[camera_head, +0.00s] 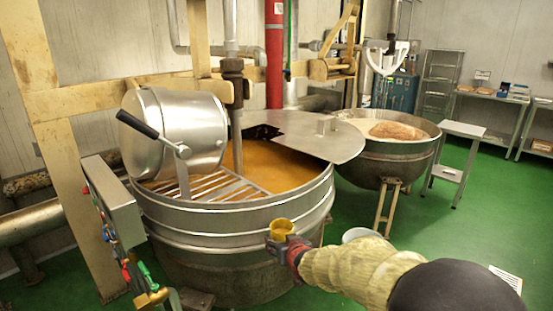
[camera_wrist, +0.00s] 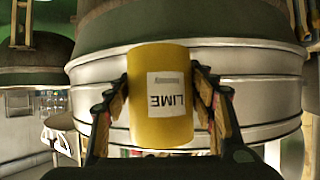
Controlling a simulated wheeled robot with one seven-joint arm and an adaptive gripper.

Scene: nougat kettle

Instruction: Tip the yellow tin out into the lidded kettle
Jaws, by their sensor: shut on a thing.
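The yellow tin (camera_head: 282,227) is in my gripper (camera_head: 288,243), in front of the kettle's near right wall and about level with its rim bands. Its open top faces up and it looks close to upright; its contents cannot be made out. In the wrist view the tin (camera_wrist: 160,120) sits between both fingers, its white LIME label upside down in the picture. The lidded kettle (camera_head: 230,214) is a large steel vessel holding orange liquid. A flat steel lid (camera_head: 318,142) covers its back right part; the front and left are uncovered. The tin is outside the opening.
A steel drum with a black handle (camera_head: 175,130) stands over the kettle's left side, above a slatted grate (camera_head: 215,188). A control box (camera_head: 112,200) is at the left. A second kettle (camera_head: 385,160) and a small steel stand (camera_head: 450,150) are behind right. Green floor lies open at right.

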